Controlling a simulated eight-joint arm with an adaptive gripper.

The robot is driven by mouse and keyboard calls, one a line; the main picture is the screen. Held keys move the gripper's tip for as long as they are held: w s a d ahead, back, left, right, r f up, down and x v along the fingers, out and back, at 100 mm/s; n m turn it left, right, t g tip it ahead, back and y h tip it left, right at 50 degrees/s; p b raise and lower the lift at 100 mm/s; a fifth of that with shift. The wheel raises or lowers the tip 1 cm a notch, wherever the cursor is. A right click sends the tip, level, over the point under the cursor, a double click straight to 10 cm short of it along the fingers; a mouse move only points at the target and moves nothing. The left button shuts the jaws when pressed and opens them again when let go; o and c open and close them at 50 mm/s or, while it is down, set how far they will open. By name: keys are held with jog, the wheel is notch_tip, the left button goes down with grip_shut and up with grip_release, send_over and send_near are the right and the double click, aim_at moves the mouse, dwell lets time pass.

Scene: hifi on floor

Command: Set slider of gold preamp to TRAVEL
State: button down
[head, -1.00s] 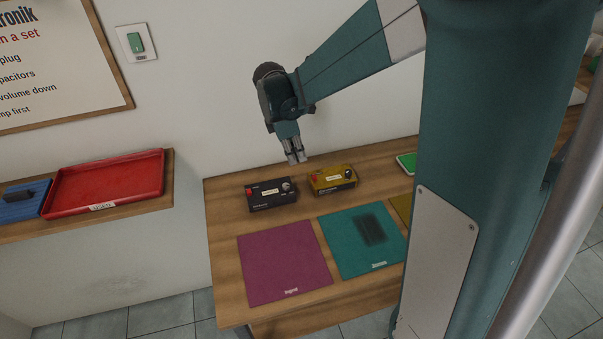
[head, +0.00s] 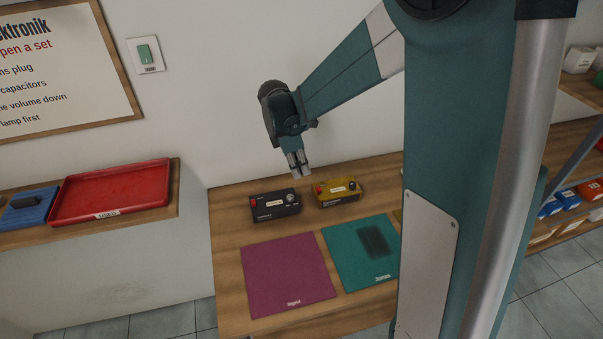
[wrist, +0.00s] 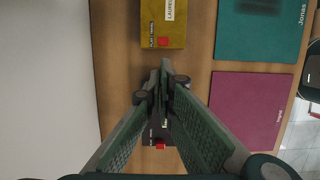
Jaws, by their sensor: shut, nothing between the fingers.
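The gold preamp (head: 337,192) stands on the wooden table near the wall, with a red part at its left end, a pale label and a round knob at its right. In the wrist view the gold preamp (wrist: 150,28) lies at the top, its red part (wrist: 163,42) at the near corner. The slider's setting is too small to read. My gripper (head: 301,176) is shut and empty, above the table and behind the gap between the gold preamp and a black preamp (head: 275,205). In the wrist view my gripper (wrist: 160,68) points between the two, partly covering the black one.
A magenta mat (head: 287,276) and a teal mat (head: 350,268) lie in front of the preamps. The wall (head: 215,110) rises close behind. A red tray (head: 110,193) and a blue item (head: 28,210) sit on a shelf at the left.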

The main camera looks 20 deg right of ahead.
aim_at(316, 190)
jog(key=shift+x, duration=4.6)
jog(key=shift+d+b, duration=0.45)
jog(key=shift+d, duration=1.05)
jog(key=shift+r, duration=0.1)
jog(key=p+v, duration=0.3)
jog(key=v, duration=0.7)
jog(key=shift+p, duration=0.4)
